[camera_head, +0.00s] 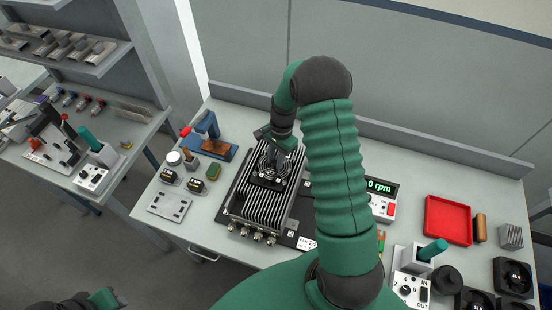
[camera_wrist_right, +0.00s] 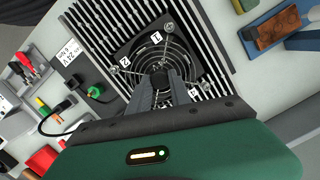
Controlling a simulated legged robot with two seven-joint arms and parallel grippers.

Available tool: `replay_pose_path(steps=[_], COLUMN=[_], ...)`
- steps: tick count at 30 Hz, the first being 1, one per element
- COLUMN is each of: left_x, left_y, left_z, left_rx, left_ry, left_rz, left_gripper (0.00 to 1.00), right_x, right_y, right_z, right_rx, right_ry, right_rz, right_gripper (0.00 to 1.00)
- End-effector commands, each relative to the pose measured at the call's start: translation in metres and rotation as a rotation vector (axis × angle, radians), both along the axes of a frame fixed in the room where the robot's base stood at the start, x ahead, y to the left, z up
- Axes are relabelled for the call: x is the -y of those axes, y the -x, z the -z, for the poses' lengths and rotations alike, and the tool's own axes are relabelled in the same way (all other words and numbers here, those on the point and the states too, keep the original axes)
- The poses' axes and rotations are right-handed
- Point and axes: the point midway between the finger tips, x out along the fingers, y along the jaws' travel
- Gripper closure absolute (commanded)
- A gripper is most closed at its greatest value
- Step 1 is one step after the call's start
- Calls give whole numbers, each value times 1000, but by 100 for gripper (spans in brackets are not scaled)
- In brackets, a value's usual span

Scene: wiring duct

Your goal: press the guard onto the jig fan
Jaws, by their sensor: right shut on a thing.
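The jig fan (camera_head: 268,180) is a black square fan with numbered corners on top of a finned metal heatsink. It also shows in the wrist view (camera_wrist_right: 128,52). The guard (camera_wrist_right: 178,50) is a round wire grille of rings with small corner eyelets, and it lies over the fan opening. I cannot tell whether it is fully seated. My right gripper (camera_wrist_right: 161,82) is shut on the guard near its centre; in the head view the gripper (camera_head: 272,150) is over the fan, partly hidden by its own wrist. Only a bit of my left arm shows at the bottom left.
The heatsink (camera_head: 246,208) stands on a dark base with connectors in front. A blue-based press tool (camera_head: 208,140) and small parts stand left of it. A display reading 0 rpm (camera_head: 381,188), a red tray (camera_head: 447,220) and spare fans (camera_head: 514,277) are to the right.

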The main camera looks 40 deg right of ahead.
Motion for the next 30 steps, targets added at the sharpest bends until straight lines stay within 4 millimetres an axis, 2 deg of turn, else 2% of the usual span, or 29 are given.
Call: replay_pose_path(steps=[30], left_x=[0], left_y=[0], left_z=[-2], left_rx=[0], left_ry=[0], left_rz=[-1], left_gripper=[64], right_x=[-13], right_y=[0], right_z=[2], right_rx=[-1], right_ry=[10], right_rz=[-3], right_gripper=[100])
